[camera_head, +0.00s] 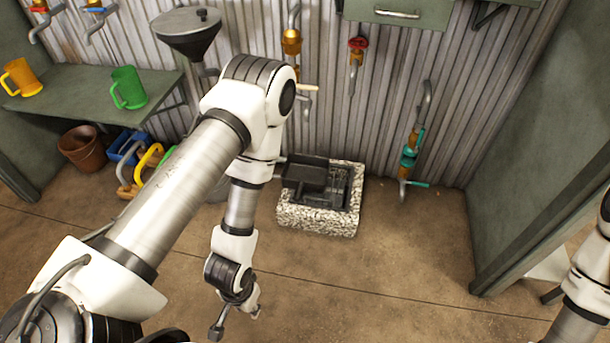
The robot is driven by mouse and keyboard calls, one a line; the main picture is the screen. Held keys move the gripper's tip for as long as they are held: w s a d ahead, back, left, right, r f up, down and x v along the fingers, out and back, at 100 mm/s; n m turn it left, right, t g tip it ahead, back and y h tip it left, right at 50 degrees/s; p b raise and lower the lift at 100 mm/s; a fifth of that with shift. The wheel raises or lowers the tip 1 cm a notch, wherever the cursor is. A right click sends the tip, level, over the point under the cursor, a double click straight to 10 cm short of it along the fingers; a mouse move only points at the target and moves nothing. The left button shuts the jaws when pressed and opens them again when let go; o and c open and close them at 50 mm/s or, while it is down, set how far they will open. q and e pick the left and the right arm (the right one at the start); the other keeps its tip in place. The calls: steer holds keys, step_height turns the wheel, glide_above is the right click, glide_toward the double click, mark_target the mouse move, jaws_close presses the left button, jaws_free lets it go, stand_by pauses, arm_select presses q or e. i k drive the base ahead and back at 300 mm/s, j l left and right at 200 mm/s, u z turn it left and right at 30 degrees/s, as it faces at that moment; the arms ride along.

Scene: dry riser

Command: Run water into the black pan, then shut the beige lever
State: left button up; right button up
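The black pan (304,176) sits on the dark grate of a speckled stone basin (316,221) on the floor by the wall. The beige lever (306,88) sticks out sideways on the pipe with the brass-coloured body (291,42), above the basin. My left arm hides part of that pipe. No water stream shows below it. My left gripper (237,318) hangs low over the floor, in front and left of the basin, apart from pan and lever. Its fingers look spread with nothing between them. My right arm shows at the right edge, its gripper out of frame.
A red-handled tap (357,44) and a teal-handled tap (410,155) are on the corrugated wall. A grey funnel (187,34) stands left. A green shelf (75,92) holds orange (22,78) and green (128,88) mugs. The floor right of the basin is clear.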

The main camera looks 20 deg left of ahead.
mark_target(307, 88)
steer(key=i+j, duration=0.2)
steer(key=j, duration=0.15)
steer(key=i+j, duration=0.15)
steer(key=j, duration=0.2)
steer(key=i+j, duration=0.2)
steer(key=j, duration=0.2)
steer(key=i+j, duration=0.2)
steer(key=j, duration=0.15)
steer(key=i+j, duration=0.15)
steer(key=j, duration=0.2)
steer(key=i+j, duration=0.2)
steer(key=j, duration=0.15)
